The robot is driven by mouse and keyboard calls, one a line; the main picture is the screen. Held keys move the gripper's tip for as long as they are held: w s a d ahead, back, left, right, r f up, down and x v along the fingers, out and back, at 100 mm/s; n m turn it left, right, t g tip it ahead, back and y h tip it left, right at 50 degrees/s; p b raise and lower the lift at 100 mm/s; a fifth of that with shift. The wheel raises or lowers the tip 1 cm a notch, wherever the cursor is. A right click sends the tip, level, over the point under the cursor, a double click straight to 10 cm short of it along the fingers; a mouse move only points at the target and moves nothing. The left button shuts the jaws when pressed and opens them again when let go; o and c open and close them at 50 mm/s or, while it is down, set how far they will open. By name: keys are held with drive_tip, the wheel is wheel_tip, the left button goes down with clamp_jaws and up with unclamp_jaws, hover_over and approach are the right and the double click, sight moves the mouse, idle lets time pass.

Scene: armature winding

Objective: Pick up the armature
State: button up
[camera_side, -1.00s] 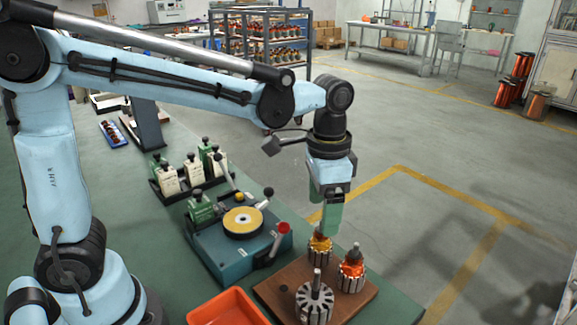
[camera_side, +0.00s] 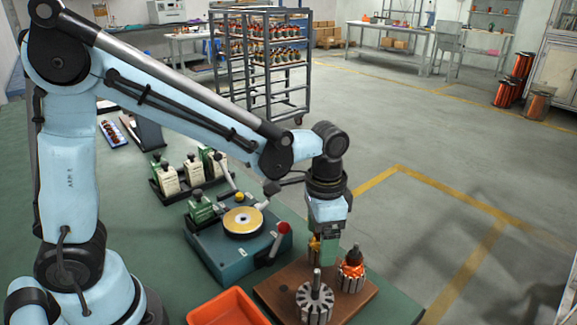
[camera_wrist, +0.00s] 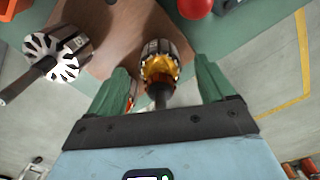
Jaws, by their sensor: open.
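Several armatures stand upright on a brown wooden board (camera_side: 272,288). An armature with yellow-orange windings (camera_side: 314,246) is at the back, mostly hidden by my gripper (camera_side: 327,252) in the side view. In the wrist view this armature (camera_wrist: 160,66) sits between my two open green fingers (camera_wrist: 163,84), with a gap on each side and its shaft pointing toward the camera. An armature with orange-red windings (camera_side: 351,272) stands just right of my gripper. A bare slotted armature without windings (camera_side: 315,300) stands in front; it also shows at the left of the wrist view (camera_wrist: 58,52).
A teal winding fixture (camera_side: 240,235) with a brass disc and red-knobbed lever (camera_side: 284,228) stands left of the board. An orange bin (camera_side: 228,308) is in front. The floor (camera_side: 460,160) to the right is clear.

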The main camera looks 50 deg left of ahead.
drive_tip(key=c, duration=1.4)
drive_tip(key=shift+r, duration=0.1)
drive_tip(key=shift+r, duration=4.95)
